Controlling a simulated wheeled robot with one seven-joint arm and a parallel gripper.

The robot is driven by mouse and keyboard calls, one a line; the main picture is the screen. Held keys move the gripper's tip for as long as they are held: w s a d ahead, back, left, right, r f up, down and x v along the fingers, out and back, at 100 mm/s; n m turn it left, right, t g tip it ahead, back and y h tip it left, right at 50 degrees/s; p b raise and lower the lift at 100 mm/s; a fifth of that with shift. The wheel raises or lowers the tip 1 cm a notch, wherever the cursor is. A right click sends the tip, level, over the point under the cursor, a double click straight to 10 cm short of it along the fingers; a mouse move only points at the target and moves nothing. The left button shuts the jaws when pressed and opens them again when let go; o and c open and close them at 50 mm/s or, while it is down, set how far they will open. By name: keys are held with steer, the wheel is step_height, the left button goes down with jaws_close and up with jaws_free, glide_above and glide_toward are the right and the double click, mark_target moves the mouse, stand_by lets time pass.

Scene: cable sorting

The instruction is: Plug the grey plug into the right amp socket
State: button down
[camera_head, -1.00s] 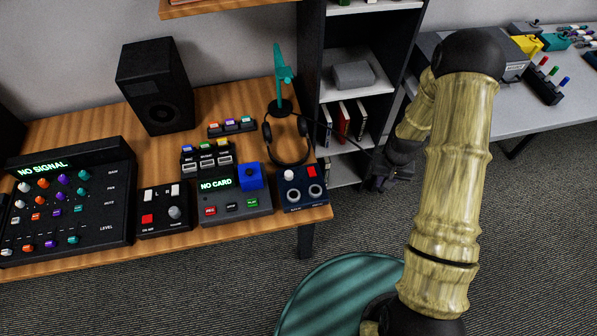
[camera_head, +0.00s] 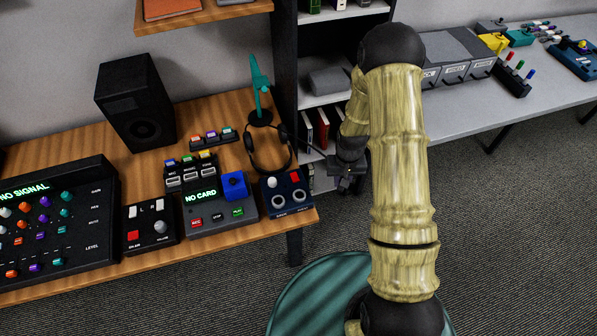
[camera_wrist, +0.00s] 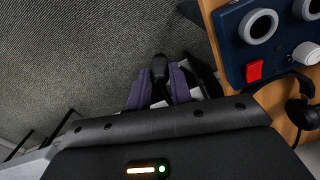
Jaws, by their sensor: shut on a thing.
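The amp is a dark blue box (camera_head: 273,208) at the desk's right front corner, with a white knob, a red button and two grey ring sockets. The right socket (camera_head: 300,195) is the one beside the red button; it also shows in the wrist view (camera_wrist: 258,25). My gripper (camera_head: 345,184) is off the desk's edge, right of the amp and apart from it. In the wrist view its purple-grey fingers are shut on a dark plug (camera_wrist: 160,68). The plug's tip is hard to make out. A thin cable runs from the headphones (camera_head: 268,168) towards my gripper.
Headphones hang by a teal stand (camera_head: 259,90) behind the amp. The card recorder (camera_head: 222,212) stands left of the amp. A dark shelf unit (camera_head: 285,60) rises behind my gripper. A grey table (camera_head: 470,108) with bins is at right. Carpet lies below my gripper.

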steer(key=s+a+r+n+p, duration=0.2)
steer(key=a+r+n, duration=0.4)
steer(key=a, duration=0.7)
steer(key=shift+a+r+p, duration=0.2)
steer(key=shift+r+p, duration=0.6)
steer(key=shift+r, duration=0.05)
steer(key=shift+f+b, duration=1.8)
steer(key=shift+f, duration=0.65)
steer(key=shift+s+f+b, duration=0.1)
steer(key=shift+f+b, duration=0.8)
steer(key=shift+f, duration=0.25)
steer(key=c, duration=0.7)
jaws_free()
